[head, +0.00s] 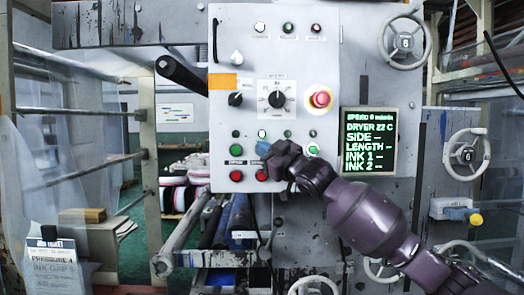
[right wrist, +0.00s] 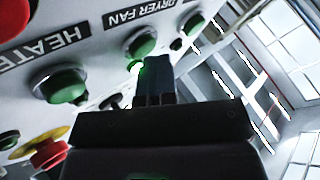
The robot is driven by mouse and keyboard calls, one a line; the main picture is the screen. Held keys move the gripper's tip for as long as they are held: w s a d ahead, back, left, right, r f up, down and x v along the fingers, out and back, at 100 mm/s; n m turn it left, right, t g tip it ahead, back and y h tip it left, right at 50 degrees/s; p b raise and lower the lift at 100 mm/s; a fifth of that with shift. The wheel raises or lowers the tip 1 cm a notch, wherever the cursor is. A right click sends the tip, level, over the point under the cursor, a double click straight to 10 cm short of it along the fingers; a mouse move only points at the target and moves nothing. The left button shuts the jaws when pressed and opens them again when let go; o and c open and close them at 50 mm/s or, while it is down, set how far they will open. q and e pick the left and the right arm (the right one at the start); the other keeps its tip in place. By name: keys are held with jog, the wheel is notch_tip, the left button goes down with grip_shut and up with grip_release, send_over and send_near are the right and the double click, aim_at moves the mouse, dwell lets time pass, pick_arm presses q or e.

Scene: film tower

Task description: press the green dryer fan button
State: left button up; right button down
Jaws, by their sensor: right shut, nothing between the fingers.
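The green dryer fan button (right wrist: 140,45) shows in the right wrist view beside its DRYER FAN label, with a bright green lamp (right wrist: 136,68) next to it. My right gripper (right wrist: 160,64) is shut and empty, its fingertips close to this button. I cannot tell whether they touch it. In the head view my right gripper (head: 264,148) is at the row of green buttons on the grey control panel (head: 222,110) and hides the dryer fan button. The lamp above it is bright. My left gripper is not in view.
Other green buttons sit close by: the heater's (right wrist: 62,85), one at the left (head: 236,149) and one at the right (head: 312,149). Red buttons (head: 236,176) lie below, and a red stop knob (head: 320,98) sits up right. A display (head: 368,142) stands beside the panel.

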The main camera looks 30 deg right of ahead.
dwell(0.6)
jog(key=shift+s+a, duration=0.4)
jog(key=shift+s, duration=0.3)
jog(key=shift+s+a+b, duration=0.1)
jog(key=shift+s+a, duration=0.35)
jog(key=shift+s, duration=0.25)
jog(key=shift+s+a+b, duration=0.1)
jog(key=shift+s+a, duration=0.3)
jog(key=shift+s, duration=0.3)
jog(key=shift+s+a+b, duration=0.1)
jog(key=shift+s+a, duration=0.35)
jog(key=shift+s, duration=0.25)
